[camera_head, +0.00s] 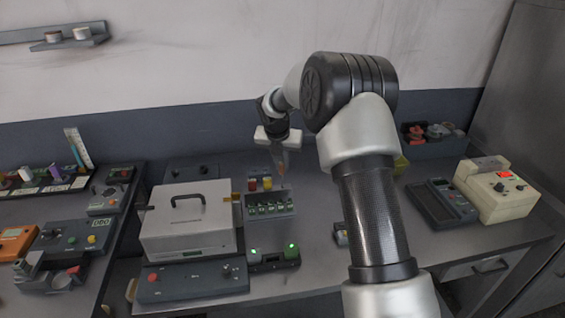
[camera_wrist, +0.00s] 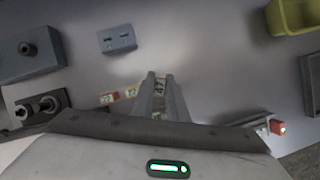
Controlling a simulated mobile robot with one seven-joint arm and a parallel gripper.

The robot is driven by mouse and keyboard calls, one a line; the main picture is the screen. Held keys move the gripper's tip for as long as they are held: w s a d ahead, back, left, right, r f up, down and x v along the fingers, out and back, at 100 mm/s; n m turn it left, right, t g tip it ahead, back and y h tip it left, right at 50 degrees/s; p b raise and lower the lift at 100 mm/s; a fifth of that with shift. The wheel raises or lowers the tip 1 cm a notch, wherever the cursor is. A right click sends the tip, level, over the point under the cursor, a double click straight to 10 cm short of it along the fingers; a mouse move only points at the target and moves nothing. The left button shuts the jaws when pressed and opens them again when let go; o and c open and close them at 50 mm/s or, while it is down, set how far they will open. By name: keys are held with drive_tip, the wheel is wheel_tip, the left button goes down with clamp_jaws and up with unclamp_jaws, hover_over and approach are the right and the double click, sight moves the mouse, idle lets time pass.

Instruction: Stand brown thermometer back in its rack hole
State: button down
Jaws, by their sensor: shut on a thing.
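My gripper (camera_head: 281,148) hangs over the back middle of the bench with its fingers pointing down. A thin brownish piece (camera_head: 283,164), likely the brown thermometer, shows just below the fingers, and the gripper is shut on it. In the wrist view my gripper's fingers (camera_wrist: 160,77) are close together; I cannot make out the thermometer between them. A dark rack (camera_head: 270,208) with several green-marked places stands on the bench, below and in front of the gripper in the head view. Which hole is free cannot be told.
A grey case (camera_head: 187,220) with a handle stands left of the rack. A cream instrument (camera_head: 496,190) and a dark meter (camera_head: 441,203) stand at right. A yellow bin (camera_wrist: 294,16) shows in the wrist view.

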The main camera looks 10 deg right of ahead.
sight(282, 174)
drive_tip(key=shift+f+b, duration=1.15)
drive_tip(key=shift+f, duration=1.8)
idle(1.2)
drive_tip(key=c, duration=1.7)
unclamp_jaws()
drive_tip(key=shift+o, duration=0.2)
drive_tip(key=v, duration=1.7)
drive_tip(key=shift+r, duration=0.2)
